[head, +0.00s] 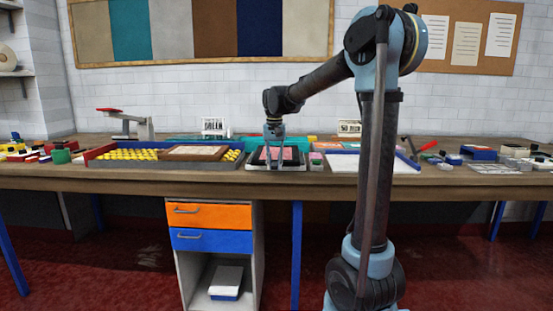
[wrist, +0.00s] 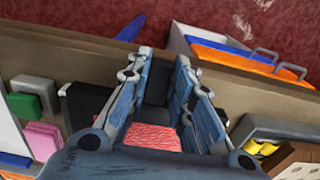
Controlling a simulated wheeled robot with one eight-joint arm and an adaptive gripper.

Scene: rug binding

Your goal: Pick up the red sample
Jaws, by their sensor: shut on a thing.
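The red sample (wrist: 152,137) shows in the wrist view as a textured red block between the two fingers of my gripper (wrist: 164,75). My gripper is shut on it; the fingers hide its sides. I cannot tell whether the sample still touches the tray.
A wooden board (head: 194,153) and a bin of yellow pieces (head: 130,154) stand left of the tray. Small pink (wrist: 43,139) and green (wrist: 38,93) blocks lie close by. The bench's front edge (head: 150,182) is near.

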